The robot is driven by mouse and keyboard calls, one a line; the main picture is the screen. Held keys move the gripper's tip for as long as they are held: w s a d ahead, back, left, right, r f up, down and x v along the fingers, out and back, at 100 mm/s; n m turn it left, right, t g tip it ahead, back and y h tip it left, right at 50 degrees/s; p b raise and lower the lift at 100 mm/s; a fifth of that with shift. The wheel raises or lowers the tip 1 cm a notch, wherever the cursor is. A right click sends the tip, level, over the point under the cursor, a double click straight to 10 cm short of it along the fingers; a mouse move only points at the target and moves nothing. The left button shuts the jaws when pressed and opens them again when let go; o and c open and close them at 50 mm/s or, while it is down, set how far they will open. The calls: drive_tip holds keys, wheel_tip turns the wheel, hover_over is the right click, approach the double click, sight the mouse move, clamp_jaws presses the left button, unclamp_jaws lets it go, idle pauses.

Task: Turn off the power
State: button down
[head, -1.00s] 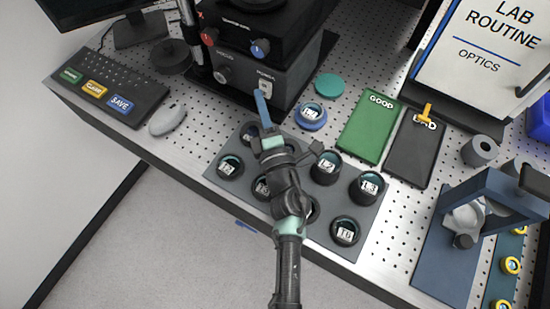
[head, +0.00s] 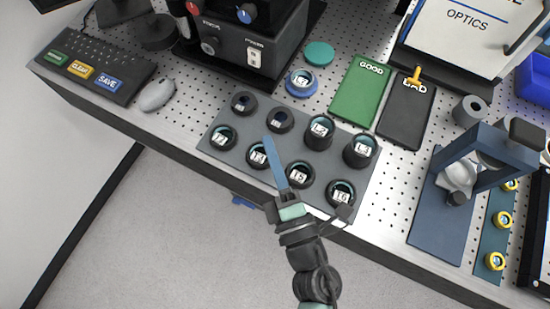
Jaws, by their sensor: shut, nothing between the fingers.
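The interferometer housing (head: 228,52) is the dark grey box at the top. Its front face bears a white power switch (head: 254,57) under the label "POWER", with a focus knob (head: 209,46) to its left. I cannot tell the switch's position at this size. My gripper (head: 268,142) is shut and empty, its blue fingers together and pointing up the picture. It shows over the grey lens tray, below and apart from the switch.
The grey tray (head: 205,151) holds several labelled lenses. A blue holder with a lens (head: 301,84), a green GOOD pad (head: 360,92) and a black BAD pad (head: 407,115) lie right of the housing. A keyboard (head: 93,68) and mouse (head: 157,95) lie left.

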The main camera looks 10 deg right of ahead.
drive_tip(key=shift+s+d+r, duration=0.1)
drive_tip(key=shift+s+d, duration=0.05)
drive_tip(key=shift+s, duration=0.95)
drive_tip(key=w+d+r+m+t+h, duration=0.15)
drive_tip(key=w+r+m, duration=0.25)
drive_tip(key=r, duration=0.5)
drive_tip(key=w+d+r+m+t+h, duration=0.1)
drive_tip(key=w+r+m+t+h, duration=0.15)
drive_tip(key=r+m, duration=0.45)
drive_tip(key=w+d+r+m+t+h, duration=0.1)
drive_tip(key=w+d+r+m+h, duration=0.2)
drive_tip(key=r, duration=0.8)
drive_tip(key=s+a+r+m+t+y, duration=0.1)
drive_tip(key=s+a+r+m+y, duration=0.1)
drive_tip(key=r, duration=1)
drive_tip(key=s+a+r+m+t+y, duration=0.2)
drive_tip(key=a+r+m, duration=0.2)
drive_tip(key=r, duration=0.9)
drive_tip(key=a, duration=0.3)
drive_tip(key=shift+s+m+t, duration=0.25)
drive_tip(key=shift+m+t, duration=0.05)
drive_tip(key=shift+m, duration=0.1)
